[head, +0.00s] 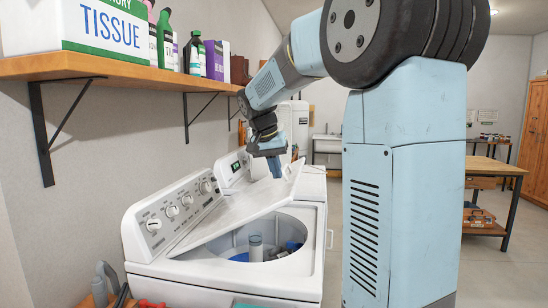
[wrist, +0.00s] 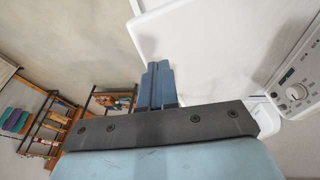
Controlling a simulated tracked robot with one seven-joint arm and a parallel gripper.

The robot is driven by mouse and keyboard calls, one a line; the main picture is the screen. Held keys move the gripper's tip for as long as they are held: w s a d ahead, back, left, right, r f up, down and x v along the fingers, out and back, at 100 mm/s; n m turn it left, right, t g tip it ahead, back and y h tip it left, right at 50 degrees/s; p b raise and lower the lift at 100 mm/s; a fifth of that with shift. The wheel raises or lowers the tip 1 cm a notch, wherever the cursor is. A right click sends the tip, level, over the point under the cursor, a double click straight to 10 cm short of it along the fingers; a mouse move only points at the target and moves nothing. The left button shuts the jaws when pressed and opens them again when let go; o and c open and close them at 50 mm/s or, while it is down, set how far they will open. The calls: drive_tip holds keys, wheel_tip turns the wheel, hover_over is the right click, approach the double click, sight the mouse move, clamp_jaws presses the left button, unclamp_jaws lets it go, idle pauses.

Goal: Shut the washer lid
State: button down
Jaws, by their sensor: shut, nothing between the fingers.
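The white washer (head: 300,285) stands against the left wall in the head view. Its lid (head: 235,215) is partly open, tilted over the drum opening, and its raised edge points up and right. Blue items and a pale agitator (head: 256,247) show inside the drum. My gripper (head: 276,170) is shut and empty at the lid's raised upper right part, pointing down. In the wrist view, the closed blue fingers (wrist: 157,68) overlap the edge of the white lid (wrist: 215,45). I cannot tell whether they touch it.
A wooden shelf (head: 130,66) with a tissue box (head: 103,28) and bottles hangs above the washer. A second white machine (head: 232,168) stands just behind it. A wooden table (head: 490,166) is at the far right, with open floor (head: 500,270) before it.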

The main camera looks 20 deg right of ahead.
sight(286, 195)
drive_tip(key=shift+s+d+f, duration=0.15)
drive_tip(key=shift+d+f, duration=0.2)
drive_tip(key=shift+f, duration=0.4)
drive_tip(key=shift+s+d+f, duration=0.2)
drive_tip(key=shift+d+f, duration=0.15)
drive_tip(key=shift+f, duration=0.45)
drive_tip(key=shift+s+d+f, duration=0.15)
drive_tip(key=shift+d+f, duration=0.2)
drive_tip(key=shift+f, duration=0.4)
